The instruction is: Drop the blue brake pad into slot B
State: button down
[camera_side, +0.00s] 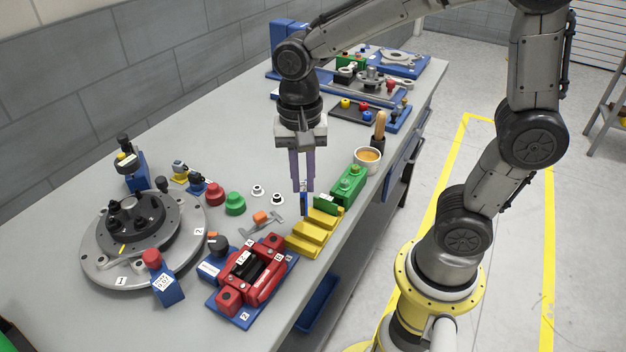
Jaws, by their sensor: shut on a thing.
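My gripper (302,187) points down over the bench, its two fingers close together. It is shut on the blue brake pad (303,203), which shows as a small upright blue piece at the fingertips. The pad is just behind the yellow stepped rack (312,236); I cannot tell whether it touches the rack. A red fixture (264,286) on a blue base, with dark parts in its middle, stands in front and to the left of the gripper.
A green piece (325,203) stands by the rack, with a green block (348,184) behind it. A cup (367,160) stands farther back. A round grey turntable fixture (110,252) is at left. Small red and green knobs (235,204) and an orange-topped tool (261,218) lie between.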

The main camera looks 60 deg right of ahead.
jog(key=a+r+m, duration=0.3)
jog(key=a+m, duration=0.3)
jog(key=a, duration=0.8)
jog(key=shift+w+a+f, duration=0.1)
jog(key=shift+w+f, duration=0.1)
jog(key=shift+f, duration=0.85)
jog(key=shift+w+a+f, duration=0.1)
jog(key=shift+w+f, duration=0.05)
jog(key=shift+f, duration=0.9)
jog(key=shift+f, duration=0.3)
jog(key=shift+f, duration=1)
jog(key=shift+f, duration=0.15)
jog(key=shift+f, duration=0.65)
jog(key=shift+f, duration=0.65)
jog(key=c, duration=1.2)
grip_release()
